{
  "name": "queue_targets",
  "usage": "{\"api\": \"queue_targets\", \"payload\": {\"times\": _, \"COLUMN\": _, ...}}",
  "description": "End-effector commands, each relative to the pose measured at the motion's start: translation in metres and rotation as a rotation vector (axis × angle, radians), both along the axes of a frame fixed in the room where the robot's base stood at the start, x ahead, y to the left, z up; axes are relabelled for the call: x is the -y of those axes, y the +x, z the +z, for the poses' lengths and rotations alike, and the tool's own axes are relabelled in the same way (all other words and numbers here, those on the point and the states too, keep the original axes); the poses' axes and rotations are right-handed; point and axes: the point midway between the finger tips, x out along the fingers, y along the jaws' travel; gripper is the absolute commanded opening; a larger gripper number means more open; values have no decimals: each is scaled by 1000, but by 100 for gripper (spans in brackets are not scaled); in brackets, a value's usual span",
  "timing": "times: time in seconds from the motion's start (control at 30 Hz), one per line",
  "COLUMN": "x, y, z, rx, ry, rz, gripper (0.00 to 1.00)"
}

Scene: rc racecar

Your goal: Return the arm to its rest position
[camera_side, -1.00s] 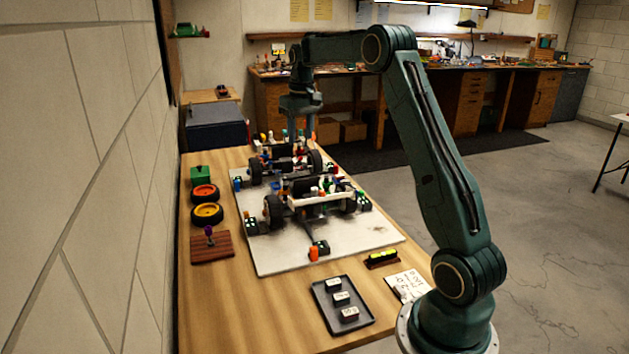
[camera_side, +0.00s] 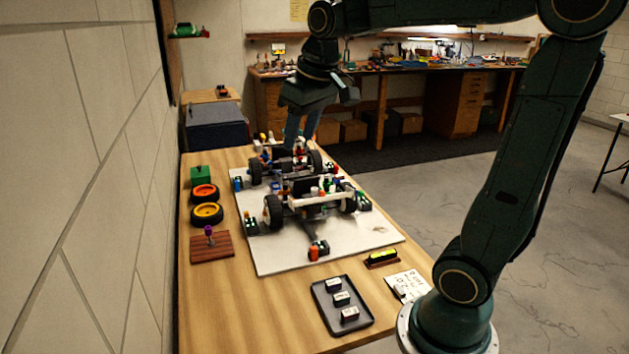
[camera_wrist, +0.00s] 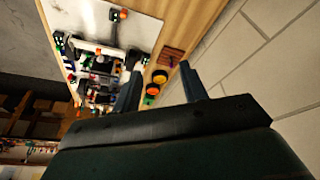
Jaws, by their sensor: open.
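My gripper (camera_side: 300,128) is in the air above the far end of the car in the side view, its fingers pointing down. In the wrist view my gripper (camera_wrist: 160,90) shows two fingers spread apart with nothing between them. The racecar chassis (camera_side: 305,186), with black wheels, stands on a white board on the wooden table (camera_side: 205,300). From the side the fingertips overlap the far part of the car, and I cannot tell the exact gap. The car also shows in the wrist view (camera_wrist: 98,68), left of the fingers.
Two wheels with orange (camera_side: 204,192) and yellow (camera_side: 207,212) hubs lie at the table's left, by a green block (camera_side: 200,175) and a brown wooden plate (camera_side: 211,247). A dark tray (camera_side: 325,310) holds small labelled blocks at the front. A block wall (camera_side: 80,180) borders the left.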

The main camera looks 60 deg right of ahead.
Motion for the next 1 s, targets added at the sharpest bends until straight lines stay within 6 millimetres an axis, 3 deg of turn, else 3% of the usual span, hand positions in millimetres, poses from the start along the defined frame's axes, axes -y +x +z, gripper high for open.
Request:
{"api": "queue_targets", "payload": {"times": 0.3, "x": -50, "y": -66, "z": -13, "rx": 80, "ry": -5, "rz": 89, "gripper": 43}}
{"api": "queue_targets", "payload": {"times": 0.6, "x": -78, "y": -122, "z": -41, "rx": 149, "ry": -1, "rz": 166, "gripper": 43}}
{"api": "queue_targets", "payload": {"times": 0.8, "x": -86, "y": -141, "z": -55, "rx": 174, "ry": 3, "rz": 193, "gripper": 43}}
{"api": "queue_targets", "payload": {"times": 1.0, "x": -87, "y": -145, "z": -59, "rx": 178, "ry": 5, "rz": 198, "gripper": 43}}
